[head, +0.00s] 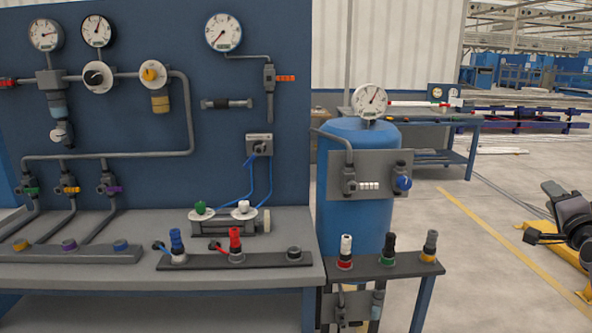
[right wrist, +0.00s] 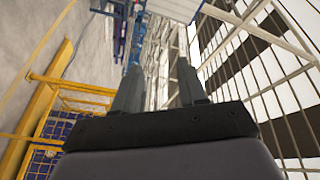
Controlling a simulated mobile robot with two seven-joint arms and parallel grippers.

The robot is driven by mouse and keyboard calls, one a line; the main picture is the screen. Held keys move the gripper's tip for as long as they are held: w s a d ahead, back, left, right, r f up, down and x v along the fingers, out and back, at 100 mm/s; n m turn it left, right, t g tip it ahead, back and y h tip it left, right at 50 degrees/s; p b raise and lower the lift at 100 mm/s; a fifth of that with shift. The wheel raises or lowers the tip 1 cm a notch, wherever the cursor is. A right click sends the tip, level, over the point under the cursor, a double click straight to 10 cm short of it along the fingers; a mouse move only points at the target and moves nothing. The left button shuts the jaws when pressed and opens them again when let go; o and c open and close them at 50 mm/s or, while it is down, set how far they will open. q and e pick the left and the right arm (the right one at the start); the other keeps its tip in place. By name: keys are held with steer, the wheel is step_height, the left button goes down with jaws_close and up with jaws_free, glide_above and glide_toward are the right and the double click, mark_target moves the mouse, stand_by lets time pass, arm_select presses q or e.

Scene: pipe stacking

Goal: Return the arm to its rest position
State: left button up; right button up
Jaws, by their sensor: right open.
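My right gripper (head: 541,213) is at the right edge of the head view, over the open floor and well clear of the bench and stand. In the right wrist view, its two fingers (right wrist: 160,90) stand apart with nothing between them. My left gripper is not in view. A grey bench (head: 70,285) with a blue back panel (head: 225,135) fills the left of the head view. A dark rail on it holds a blue, a red and a bare fitting.
A blue tank (head: 355,225) with a gauge stands behind the small stand. A blue table (head: 465,150) is farther back. Floor with yellow lines (head: 490,235) lies open between stand and gripper. A yellow frame (right wrist: 75,100) shows left in the wrist view.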

steer(key=s+d+r+n+h, duration=0.1)
steer(key=s+d+r, duration=0.2)
steer(key=d, duration=0.2)
steer(key=s+a+f+n+g+y, duration=0.2)
steer(key=s+a+f+n, duration=0.4)
steer(key=f, duration=0.5)
steer(key=s+a+f+n+g+y, duration=0.15)
steer(key=s+a+f+n, duration=0.3)
steer(key=a+f, duration=0.5)
steer(key=s+a+f+n+g+y, duration=0.1)
steer(key=s+a+f+n+y, duration=0.4)
steer(key=f, duration=0.7)
steer(key=s+a+f+n+g, duration=0.2)
steer(key=s+a+f+n, duration=0.3)
steer(key=s, duration=0.3)
steer(key=s+a+f+n+g, duration=0.2)
steer(key=s+a+f, duration=0.2)
steer(key=s+a, duration=0.35)
steer(key=a+r+m+t+p, duration=0.1)
steer(key=a+r+m+p, duration=0.1)
steer(key=a+m, duration=0.3)
steer(key=a+y, duration=0.1)
steer(key=a, duration=0.2)
steer(key=shift+w+a+r+p, duration=0.15)
steer(key=shift+a+r+p, duration=0.15)
steer(key=shift+a+p, duration=0.1)
